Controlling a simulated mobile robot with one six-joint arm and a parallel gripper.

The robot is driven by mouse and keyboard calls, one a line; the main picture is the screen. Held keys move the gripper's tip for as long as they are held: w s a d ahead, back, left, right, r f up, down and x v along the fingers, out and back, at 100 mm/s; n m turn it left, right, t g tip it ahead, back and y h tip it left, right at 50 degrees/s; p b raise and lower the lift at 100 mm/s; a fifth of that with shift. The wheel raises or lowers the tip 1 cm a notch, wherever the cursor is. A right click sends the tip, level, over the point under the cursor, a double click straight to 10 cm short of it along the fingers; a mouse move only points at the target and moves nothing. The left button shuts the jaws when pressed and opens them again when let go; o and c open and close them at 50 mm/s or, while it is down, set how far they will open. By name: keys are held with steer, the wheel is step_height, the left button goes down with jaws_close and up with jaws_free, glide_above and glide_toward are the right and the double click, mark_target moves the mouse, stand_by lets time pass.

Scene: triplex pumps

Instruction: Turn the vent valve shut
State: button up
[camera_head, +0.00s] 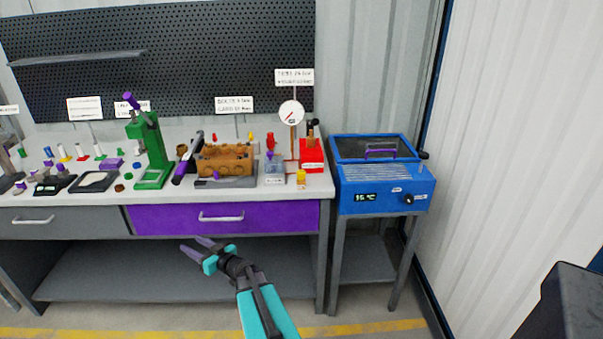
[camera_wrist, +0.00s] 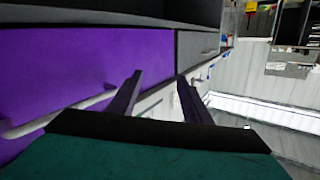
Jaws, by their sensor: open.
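My gripper (camera_head: 192,244) is open and empty, in front of the bench and just below the purple drawer (camera_head: 265,217). In the wrist view its two fingers (camera_wrist: 159,78) are apart with nothing between them, and the purple drawer front (camera_wrist: 60,70) with its handle is close by on the left. A test stand with a red base (camera_head: 312,155) and a round white pressure gauge (camera_head: 291,113) stands at the bench's right end. The vent valve is too small to pick out for certain, and its setting cannot be told.
The bench top holds a brown pump block (camera_head: 225,158), a green press (camera_head: 147,150), a yellow-topped container (camera_head: 301,177) and several small parts. A blue heater box (camera_head: 385,190) reading about 15 °C stands right of the bench. The floor in front is clear.

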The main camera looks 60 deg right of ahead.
steer(key=s+d+r+n+y, duration=0.2)
steer(key=s+d+r+y, duration=0.1)
steer(key=d+r, duration=0.15)
steer(key=m+h+p, duration=0.2)
steer(key=h, duration=0.4)
glide_toward(301, 172)
steer(key=s, duration=0.4)
steer(key=shift+w+a+f+t, duration=0.1)
steer(key=shift+f+t, duration=0.2)
steer(key=shift+f, duration=0.2)
steer(key=w+p, duration=0.1)
steer(key=w, duration=0.3)
steer(key=w+d+p, duration=0.1)
steer(key=w, duration=0.4)
steer(key=w+d, duration=0.1)
steer(key=w, duration=0.3)
steer(key=shift+w+d+p, duration=0.1)
steer(key=shift+w+p, duration=0.3)
steer(key=c, duration=1)
steer(key=shift+c, duration=0.2)
